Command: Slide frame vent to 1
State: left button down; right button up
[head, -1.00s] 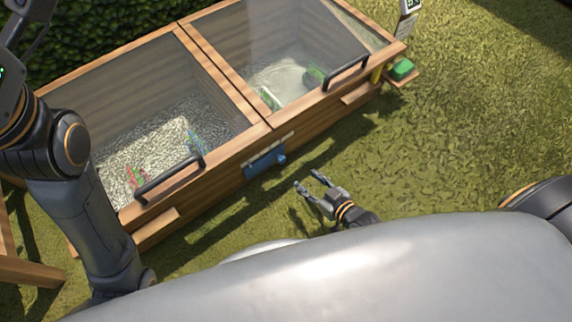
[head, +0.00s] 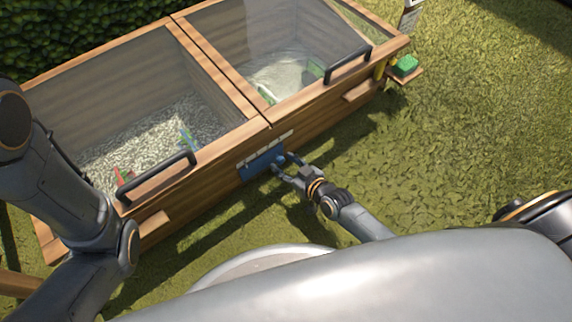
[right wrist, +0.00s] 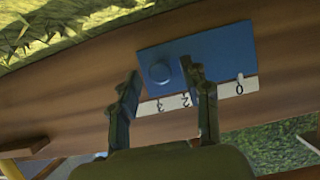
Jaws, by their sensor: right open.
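The frame vent is a blue slide plate (head: 262,163) with a round blue knob (right wrist: 160,73), on the front wooden wall of the cold frame. A pale strip with numbers (right wrist: 172,103) runs along the plate. In the right wrist view I read 3, 2 and 0 on it; a finger covers the strip between 2 and 0. My right gripper (head: 282,168) is open, its fingers on either side of the knob in the wrist view. I cannot tell whether they touch it. My left arm shows at the left, but its gripper is out of view.
The wooden cold frame (head: 226,143) has two glazed lids with black handles (head: 157,178). Open grass (head: 455,130) lies to the right.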

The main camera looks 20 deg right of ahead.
jog(key=shift+c, duration=0.3)
grip_shut()
jog(key=shift+w+d+b, duration=0.1)
jog(key=shift+w+d, duration=0.1)
jog(key=shift+d, duration=0.45)
jog(key=shift+w+d+b, duration=0.1)
jog(key=shift+w+d, duration=0.15)
jog(key=shift+d, duration=0.4)
jog(key=shift+w+d+b, duration=0.1)
jog(key=shift+w+d, duration=0.1)
jog(key=shift+d, duration=0.45)
jog(key=shift+o, duration=0.3)
grip_release()
